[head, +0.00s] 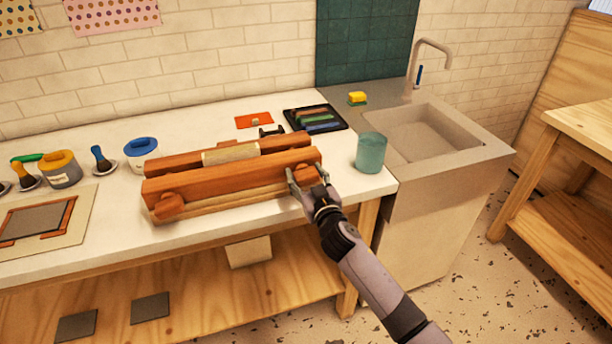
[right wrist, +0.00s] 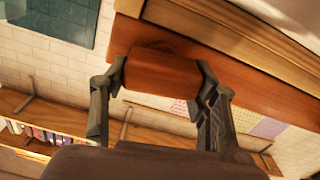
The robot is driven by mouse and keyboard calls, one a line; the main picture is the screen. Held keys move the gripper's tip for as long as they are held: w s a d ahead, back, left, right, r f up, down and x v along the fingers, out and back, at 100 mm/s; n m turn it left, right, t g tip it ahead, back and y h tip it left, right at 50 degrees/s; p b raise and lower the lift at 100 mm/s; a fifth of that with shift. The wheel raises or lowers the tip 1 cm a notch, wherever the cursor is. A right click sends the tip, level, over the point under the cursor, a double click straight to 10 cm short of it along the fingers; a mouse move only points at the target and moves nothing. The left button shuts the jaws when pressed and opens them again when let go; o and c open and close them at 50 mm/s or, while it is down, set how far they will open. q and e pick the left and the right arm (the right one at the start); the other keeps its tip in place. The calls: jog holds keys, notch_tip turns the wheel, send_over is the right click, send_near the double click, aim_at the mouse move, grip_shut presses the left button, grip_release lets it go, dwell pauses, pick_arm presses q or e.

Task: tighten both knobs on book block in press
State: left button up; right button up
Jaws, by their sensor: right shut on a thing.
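The wooden press (head: 230,181) lies on the white counter, with the pale book block (head: 231,153) between its two reddish beams. The left knob (head: 169,205) sticks out of the front beam near its left end, with nothing on it. My right gripper (head: 303,180) is at the right end of the front beam, shut on the right knob (head: 309,176). In the right wrist view the right knob (right wrist: 162,75) is a reddish block between the two fingers, against the beam (right wrist: 250,72). My left gripper is not in view.
A teal cup (head: 371,153) stands close to the right of the press, near the sink (head: 425,135). A dark tray of coloured strips (head: 315,119) lies behind. Paint pots (head: 61,169) and a board (head: 85,205) are at the left.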

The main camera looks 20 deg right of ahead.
jog(key=shift+d+m, duration=0.1)
jog(key=shift+m, duration=1.5)
jog(key=o, duration=1.2)
jog(key=shift+c, duration=0.2)
jog(key=s, duration=1.2)
jog(key=shift+d, duration=0.2)
